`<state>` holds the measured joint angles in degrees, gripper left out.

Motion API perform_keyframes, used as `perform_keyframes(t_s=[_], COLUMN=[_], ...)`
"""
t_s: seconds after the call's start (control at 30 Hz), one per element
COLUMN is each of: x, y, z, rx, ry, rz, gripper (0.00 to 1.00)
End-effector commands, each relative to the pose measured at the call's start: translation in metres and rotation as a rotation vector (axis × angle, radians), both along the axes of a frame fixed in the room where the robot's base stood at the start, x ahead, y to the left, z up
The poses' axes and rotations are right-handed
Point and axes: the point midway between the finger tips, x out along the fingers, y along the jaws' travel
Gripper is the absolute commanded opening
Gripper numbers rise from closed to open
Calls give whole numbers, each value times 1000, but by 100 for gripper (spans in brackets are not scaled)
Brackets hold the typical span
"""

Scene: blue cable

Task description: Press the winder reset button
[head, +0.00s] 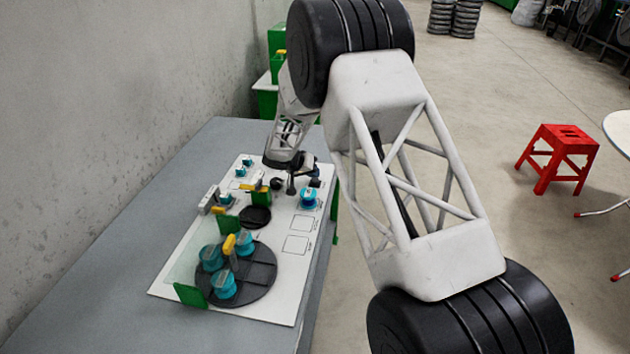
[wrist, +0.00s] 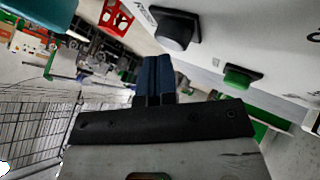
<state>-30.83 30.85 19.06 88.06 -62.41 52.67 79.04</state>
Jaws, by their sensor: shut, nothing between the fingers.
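A black button (wrist: 177,29) with a dark base is at the upper middle of the wrist view, on a white panel. Lettering beside it looks like "RESET", partly cut off. My gripper (wrist: 158,62) is shut and empty, with its dark blue fingers together. Its tips appear just below and left of the black button in the wrist view, apart from it in the picture; the exact gap cannot be judged. In the head view my gripper (head: 291,188) points down over the far part of the white board (head: 265,293). The button cannot be clearly told there.
A green button (wrist: 241,76) sits on the same panel. A blue spool (head: 308,198) stands right of my gripper. A dark round plate (head: 262,282) with several teal spools is at the near end. The grey table (head: 165,215) is bare on the left; a red stool (head: 560,150) stands on the floor.

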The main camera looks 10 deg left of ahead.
Motion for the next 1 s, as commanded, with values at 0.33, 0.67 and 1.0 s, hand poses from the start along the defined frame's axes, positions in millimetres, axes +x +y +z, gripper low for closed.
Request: perform_keyframes(t_s=[0.33, 0.67, 1.0], x=[0, 0, 0], y=[0, 0, 0], z=[9, 11, 29], rx=[0, 1, 1], ry=[-1, -1, -2], rz=[1, 0, 1], gripper=[0, 0, 0])
